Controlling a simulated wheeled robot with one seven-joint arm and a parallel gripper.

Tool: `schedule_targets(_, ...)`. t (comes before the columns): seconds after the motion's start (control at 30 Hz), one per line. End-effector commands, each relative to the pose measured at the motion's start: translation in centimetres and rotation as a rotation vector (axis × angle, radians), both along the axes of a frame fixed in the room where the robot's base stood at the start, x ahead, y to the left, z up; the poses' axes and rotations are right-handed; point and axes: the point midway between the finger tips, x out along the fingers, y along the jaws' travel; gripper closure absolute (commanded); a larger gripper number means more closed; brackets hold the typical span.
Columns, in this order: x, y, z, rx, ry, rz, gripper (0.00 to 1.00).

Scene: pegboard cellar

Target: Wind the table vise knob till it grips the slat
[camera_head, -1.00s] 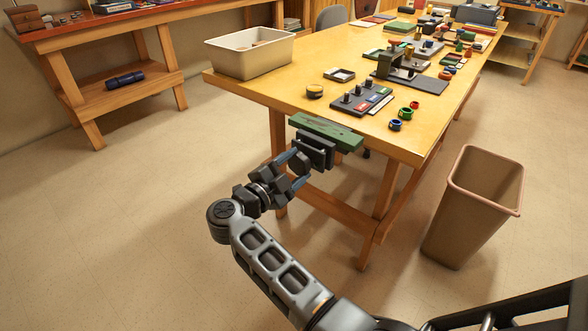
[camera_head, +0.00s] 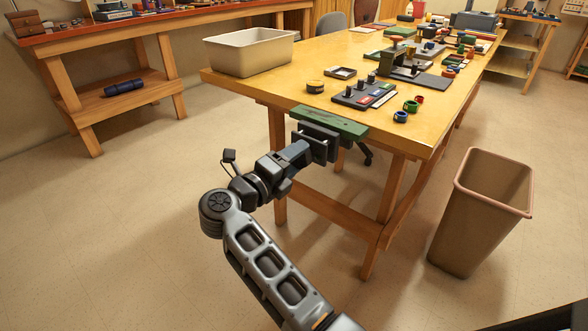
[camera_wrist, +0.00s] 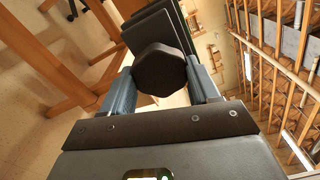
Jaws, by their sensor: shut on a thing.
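The table vise (camera_head: 318,141) is mounted at the near edge of the yellow table, with a long green body (camera_head: 335,125) and dark upright jaw plates. In the wrist view the dark plates (camera_wrist: 152,25) stand behind the knob. The dark, many-sided knob (camera_wrist: 160,70) sits between the two blue-grey fingers of my gripper (camera_wrist: 162,80), which is shut on it. In the head view my gripper (camera_head: 291,156) reaches the vise from the front and hides the knob. I cannot pick out the slat with certainty, or tell whether the jaws touch it.
A cream bin (camera_head: 250,52) stands on the table's left corner. A brown waste bin (camera_head: 483,215) stands on the floor at right.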

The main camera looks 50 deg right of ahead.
Motion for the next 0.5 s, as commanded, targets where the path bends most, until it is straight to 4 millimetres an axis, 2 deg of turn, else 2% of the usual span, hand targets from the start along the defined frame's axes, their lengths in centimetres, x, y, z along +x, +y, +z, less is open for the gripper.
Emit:
schedule_targets(0.03, -0.03, 0.08, -0.7, 0.002, -0.041, 0.0, 0.7)
schedule_targets(0.5, -0.03, 0.06, -0.56, 0.015, -0.363, -0.001, 0.7)
